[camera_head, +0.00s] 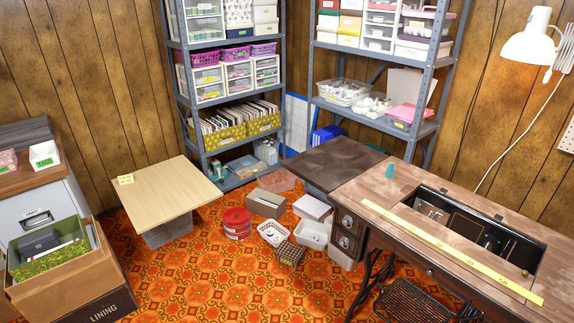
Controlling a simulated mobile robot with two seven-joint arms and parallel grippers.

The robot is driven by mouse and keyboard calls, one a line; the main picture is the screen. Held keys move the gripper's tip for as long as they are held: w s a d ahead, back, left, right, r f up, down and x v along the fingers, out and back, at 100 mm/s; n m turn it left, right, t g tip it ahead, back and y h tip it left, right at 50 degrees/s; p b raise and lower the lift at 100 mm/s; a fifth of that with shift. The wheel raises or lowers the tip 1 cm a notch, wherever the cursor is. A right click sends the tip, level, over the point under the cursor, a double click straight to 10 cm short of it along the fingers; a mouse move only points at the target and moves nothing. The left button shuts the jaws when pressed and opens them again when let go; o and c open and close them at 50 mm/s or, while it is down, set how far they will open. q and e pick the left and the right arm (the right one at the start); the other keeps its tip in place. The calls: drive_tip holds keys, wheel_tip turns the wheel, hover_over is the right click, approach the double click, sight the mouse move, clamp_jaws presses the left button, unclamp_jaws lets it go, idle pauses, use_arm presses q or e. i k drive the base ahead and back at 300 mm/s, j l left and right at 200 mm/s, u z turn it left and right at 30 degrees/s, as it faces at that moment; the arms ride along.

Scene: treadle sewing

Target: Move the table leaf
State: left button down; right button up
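A pale wooden board (168,190) with a small yellow note (125,179) on one corner lies flat at the left. It rests over a grey bin (168,232); how it is supported is mostly hidden. A dark brown leaf (332,162) extends level from the left end of the sewing table (385,195). The table has an open machine well (460,228) and a small drawer stack (347,232). I cannot tell which of the two boards is the table leaf named. Neither of my grippers shows in this view.
A yellow tape measure (450,250) and teal thimble-like piece (390,171) lie on the table. A red tin (237,222), white basket (273,233) and several boxes crowd the floor. An open carton (62,265) stands front left. Metal shelves (232,95) line the back. The patterned floor (220,285) is clear at front.

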sight(328, 166)
drive_tip(key=i+j, duration=0.15)
drive_tip(key=j, duration=0.15)
drive_tip(key=i+j+z, duration=0.15)
drive_tip(key=j, duration=0.2)
drive_tip(key=i+j, duration=0.15)
drive_tip(key=j, duration=0.2)
drive_tip(key=i+j+z, duration=0.1)
drive_tip(key=j, duration=0.2)
drive_tip(key=i+j, duration=0.2)
drive_tip(key=j, duration=0.15)
drive_tip(key=i+j+z, duration=0.15)
drive_tip(key=j, duration=0.2)
drive_tip(key=i+j, duration=0.15)
drive_tip(key=j, duration=0.2)
drive_tip(key=i+j+z, duration=0.1)
drive_tip(key=j, duration=0.2)
drive_tip(key=i+j, duration=0.15)
drive_tip(key=j, duration=0.2)
drive_tip(key=i+j, duration=0.1)
drive_tip(key=i, duration=0.4)
drive_tip(key=i+j+z, duration=0.15)
drive_tip(key=i, duration=0.35)
